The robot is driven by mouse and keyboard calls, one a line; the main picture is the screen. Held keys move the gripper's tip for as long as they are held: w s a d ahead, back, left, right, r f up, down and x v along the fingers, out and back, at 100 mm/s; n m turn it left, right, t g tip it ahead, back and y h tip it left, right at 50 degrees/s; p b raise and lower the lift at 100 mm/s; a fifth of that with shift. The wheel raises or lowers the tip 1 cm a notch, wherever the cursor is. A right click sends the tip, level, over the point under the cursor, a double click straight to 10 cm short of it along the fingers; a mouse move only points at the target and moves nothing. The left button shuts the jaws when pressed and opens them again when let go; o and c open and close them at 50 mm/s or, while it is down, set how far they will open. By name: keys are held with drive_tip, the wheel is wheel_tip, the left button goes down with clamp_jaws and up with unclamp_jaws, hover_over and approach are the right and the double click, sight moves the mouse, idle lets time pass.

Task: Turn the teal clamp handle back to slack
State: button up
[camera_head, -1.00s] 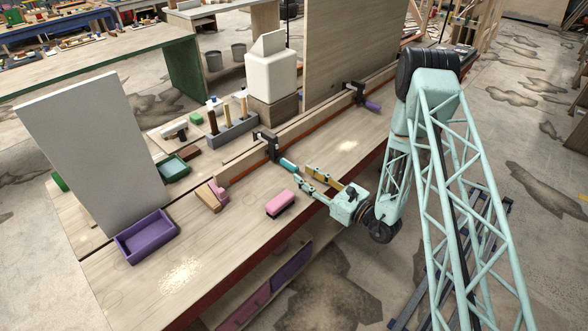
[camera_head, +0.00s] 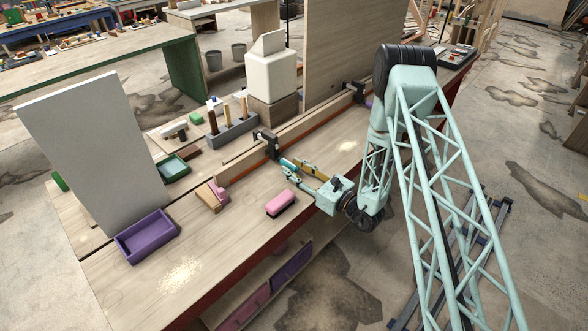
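The teal clamp handle (camera_head: 287,163) sticks out toward the front from the dark clamp (camera_head: 267,142) on the near part of the long curved wooden strip (camera_head: 240,164). My gripper (camera_head: 294,170) comes in from the right, low over the bench. Its two fingers are spread apart, one yellowish and one teal, with the handle's front end at or between their tips. Whether they touch the handle is too small to tell. The finger tips partly overlap the handle in this view.
A pink block (camera_head: 281,203) lies just in front of my gripper. A second dark clamp (camera_head: 357,91), with a purple handle partly hidden by my arm, is farther along the strip. A purple tray (camera_head: 147,237) and a grey tool holder (camera_head: 233,132) stand to the left.

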drive_tip(key=shift+c, duration=0.7)
drive_tip(key=c, duration=0.7)
drive_tip(key=shift+f+n+b, duration=0.1)
drive_tip(key=shift+n+b, duration=0.4)
drive_tip(key=n+b, duration=0.4)
drive_tip(key=shift+f+n, duration=0.1)
drive_tip(key=shift+n, duration=0.2)
drive_tip(key=n+b, duration=0.3)
drive_tip(key=shift+b, duration=0.35)
drive_tip(key=shift+n+b, duration=0.85)
drive_tip(key=shift+n, duration=0.55)
